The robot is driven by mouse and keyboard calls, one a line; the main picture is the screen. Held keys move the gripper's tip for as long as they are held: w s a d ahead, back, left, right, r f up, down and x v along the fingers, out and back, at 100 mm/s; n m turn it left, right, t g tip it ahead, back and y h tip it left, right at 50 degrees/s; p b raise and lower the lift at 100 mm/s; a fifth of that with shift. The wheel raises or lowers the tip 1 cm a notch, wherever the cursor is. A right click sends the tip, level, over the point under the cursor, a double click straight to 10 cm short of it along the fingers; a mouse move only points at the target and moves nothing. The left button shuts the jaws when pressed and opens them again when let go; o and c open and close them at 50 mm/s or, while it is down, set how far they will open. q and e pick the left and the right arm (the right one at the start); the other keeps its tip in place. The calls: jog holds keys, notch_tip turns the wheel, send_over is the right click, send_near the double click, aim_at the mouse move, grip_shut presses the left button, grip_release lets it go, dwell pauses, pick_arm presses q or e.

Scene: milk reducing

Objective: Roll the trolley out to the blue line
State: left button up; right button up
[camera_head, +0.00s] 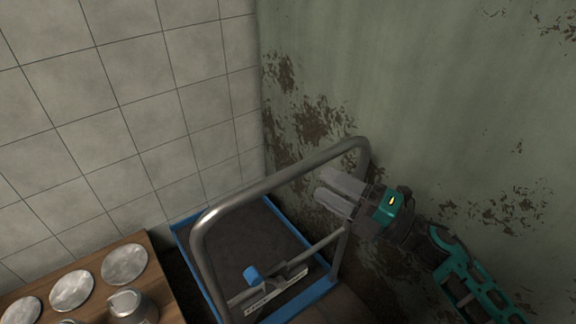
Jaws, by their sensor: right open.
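The trolley has a dark platform with a blue rim (205,284) and a tall grey metal handle (270,183). It stands in the corner between the two walls. My right gripper (322,186) is open, with its two grey fingers pointing left at the upper right upright of the handle. The fingers cover part of that upright; I cannot tell whether they touch it or straddle it. A pale bar with a blue piece (252,274) shows low between the handle's uprights. The blue line is not in view. My left gripper is not in view.
A wooden surface (150,262) at the lower left holds several round metal lids (124,264) and a metal can (131,307), close to the trolley's left side. A tiled wall (130,110) is behind on the left, a stained green wall (430,90) on the right.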

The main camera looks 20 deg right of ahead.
aim_at(303, 174)
jog(key=x, duration=0.9)
jog(key=shift+p, duration=0.35)
jog(key=shift+c, duration=0.5)
grip_shut()
